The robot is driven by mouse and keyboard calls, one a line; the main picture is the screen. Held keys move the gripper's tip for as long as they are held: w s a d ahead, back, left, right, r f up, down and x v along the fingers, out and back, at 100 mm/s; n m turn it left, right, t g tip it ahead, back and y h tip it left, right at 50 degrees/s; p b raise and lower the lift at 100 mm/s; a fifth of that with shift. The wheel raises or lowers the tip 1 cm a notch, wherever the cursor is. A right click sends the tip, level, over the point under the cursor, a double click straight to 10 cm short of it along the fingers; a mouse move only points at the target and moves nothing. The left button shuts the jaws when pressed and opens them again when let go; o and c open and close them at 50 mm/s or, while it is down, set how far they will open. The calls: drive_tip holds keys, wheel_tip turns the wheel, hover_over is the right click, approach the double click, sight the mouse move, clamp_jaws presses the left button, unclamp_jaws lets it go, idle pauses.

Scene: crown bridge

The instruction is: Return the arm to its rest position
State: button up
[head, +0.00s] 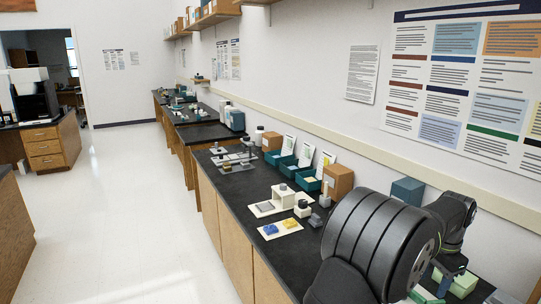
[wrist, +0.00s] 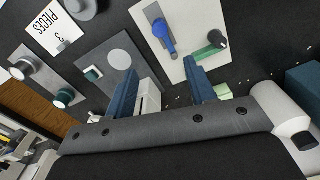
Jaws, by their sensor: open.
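My arm (head: 385,235) fills the lower right of the head view, dark and bent over the right end of the black bench. My gripper (wrist: 162,84) shows in the wrist view with two blue fingers spread apart. Nothing is between the fingertips except the view of the bench below. A white plate (wrist: 184,68) with a blue lever-like piece (wrist: 160,36) and a green bar with a dark knob (wrist: 210,46) lies beyond the right finger. A grey plate with a pale disc (wrist: 119,59) lies beyond the left finger. The head view does not show the fingers clearly.
The black bench (head: 225,185) runs along the wall, with teal bins (head: 304,180), a white block stand (head: 283,196) and a plate with blue and yellow pieces (head: 280,229). A card reading "PIECES 3" (wrist: 55,32) lies at upper left in the wrist view. The floor (head: 130,215) is clear.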

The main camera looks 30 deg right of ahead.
drive_tip(key=f, duration=1.7)
drive_tip(key=shift+d+f, duration=0.2)
drive_tip(key=shift+d, duration=0.2)
wheel_tip(320, 180, up, 18)
drive_tip(key=w+a+r+n+h, duration=0.1)
drive_tip(key=w+a+r+n, duration=0.1)
drive_tip(key=w+a+r, duration=0.4)
drive_tip(key=w+a+r+n, duration=0.1)
drive_tip(key=w+a+n, duration=0.15)
drive_tip(key=a, duration=0.55)
drive_tip(key=w+a+r+n+t, duration=0.1)
drive_tip(key=a, duration=0.7)
drive_tip(key=w+a+r+n+h, duration=0.1)
drive_tip(key=w+a+n, duration=0.1)
drive_tip(key=a, duration=0.7)
drive_tip(key=shift+w+a+r+t, duration=0.25)
drive_tip(key=shift+w+r+t, duration=0.05)
drive_tip(key=shift+r+t, duration=0.1)
